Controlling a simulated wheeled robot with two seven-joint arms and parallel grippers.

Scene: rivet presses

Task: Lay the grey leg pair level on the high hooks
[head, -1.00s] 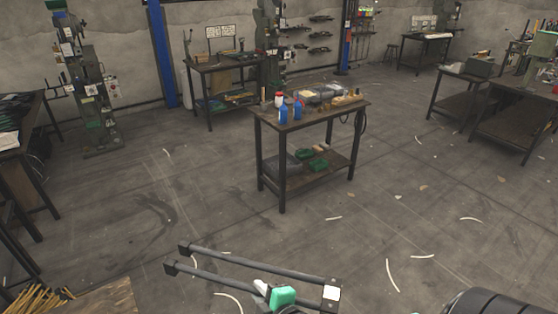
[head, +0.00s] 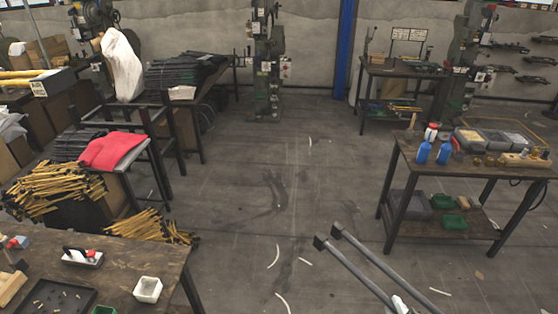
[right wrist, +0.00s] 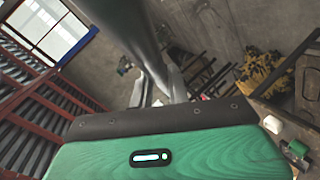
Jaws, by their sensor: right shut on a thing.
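The grey leg pair (head: 362,268) shows at the bottom of the head view as two long, roughly parallel bars with dark end blocks, slanting up to the left over the floor. My right gripper (head: 402,306) shows only in part at the bottom edge, shut on the pair near its lower end. In the right wrist view, one grey bar (right wrist: 122,28) runs up from the fingers of my right gripper (right wrist: 160,88). My left gripper is not in view. I cannot clearly make out the high hooks; dark items (head: 508,72) hang on the wall at the far right.
A two-tier table (head: 415,165) with blue bottles and trays stands at the right. A wooden workbench (head: 150,262) fills the lower left. Behind it are yellow-ended bars (head: 55,190) and a red cloth (head: 110,150). The floor (head: 265,190) between is mostly clear, with thin pale strips.

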